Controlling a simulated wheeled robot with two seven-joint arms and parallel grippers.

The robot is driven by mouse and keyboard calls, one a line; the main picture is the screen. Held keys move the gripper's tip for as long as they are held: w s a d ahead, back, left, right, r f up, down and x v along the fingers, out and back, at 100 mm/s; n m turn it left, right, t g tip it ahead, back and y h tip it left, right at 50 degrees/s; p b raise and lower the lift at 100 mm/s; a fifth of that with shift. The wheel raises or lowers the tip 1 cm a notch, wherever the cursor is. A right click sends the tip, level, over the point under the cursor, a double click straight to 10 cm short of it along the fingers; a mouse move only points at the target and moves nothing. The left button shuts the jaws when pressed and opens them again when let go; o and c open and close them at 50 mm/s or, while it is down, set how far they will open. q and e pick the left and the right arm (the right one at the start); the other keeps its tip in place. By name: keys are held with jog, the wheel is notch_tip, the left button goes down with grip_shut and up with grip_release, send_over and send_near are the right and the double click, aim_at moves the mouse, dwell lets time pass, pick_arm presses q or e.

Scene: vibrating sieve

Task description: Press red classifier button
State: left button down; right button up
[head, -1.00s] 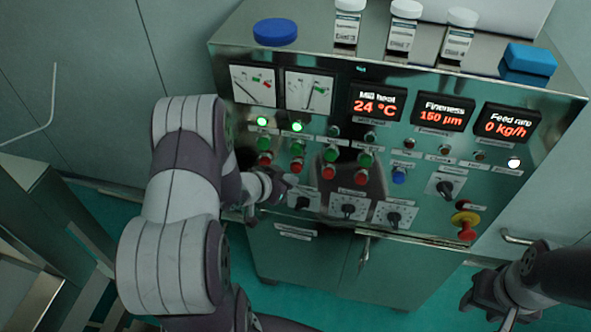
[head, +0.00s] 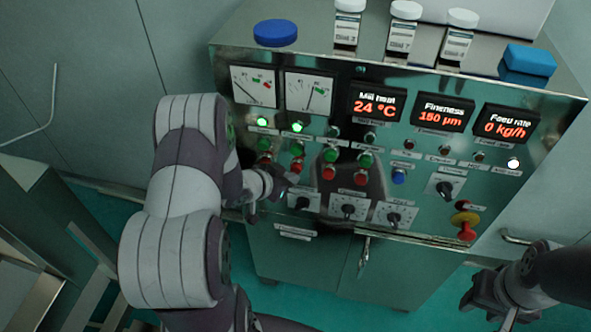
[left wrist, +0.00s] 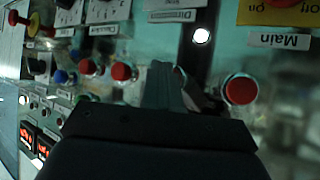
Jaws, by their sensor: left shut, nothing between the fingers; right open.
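The panel carries a row of red buttons under green ones. Their labels are too small to read in the head view, so I cannot tell for certain which is the classifier's. My left gripper (head: 283,182) is shut and empty, just below the second red button from the left (head: 296,166). In the left wrist view its dark fingertips (left wrist: 172,85) lie between a near red button (left wrist: 240,90) and another red button (left wrist: 121,71). Contact cannot be made out. My right gripper (head: 490,303) is open at the lower right, away from the panel.
Black rotary knobs (head: 348,209) sit below the buttons. A red-and-yellow emergency stop (head: 466,226) is at the panel's right. Two green lamps (head: 297,127) are lit. White-capped bottles (head: 402,27) and blue lids (head: 275,33) stand on top of the cabinet.

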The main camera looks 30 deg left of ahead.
pick_arm(q)
jog(key=shift+w+a, duration=0.15)
jog(key=shift+w, duration=0.4)
dwell(0.9)
jog(key=shift+s, duration=0.15)
jog(key=shift+s+d+p, duration=0.25)
jog(key=shift+s+p, duration=0.05)
jog(key=shift+s, duration=0.45)
jog(key=shift+s+d+p, duration=0.2)
jog(key=shift+s, duration=0.6)
jog(key=shift+s+d+p, duration=0.2)
jog(key=shift+s, duration=0.6)
jog(key=shift+s+d+p, duration=0.2)
jog(key=shift+s, duration=0.6)
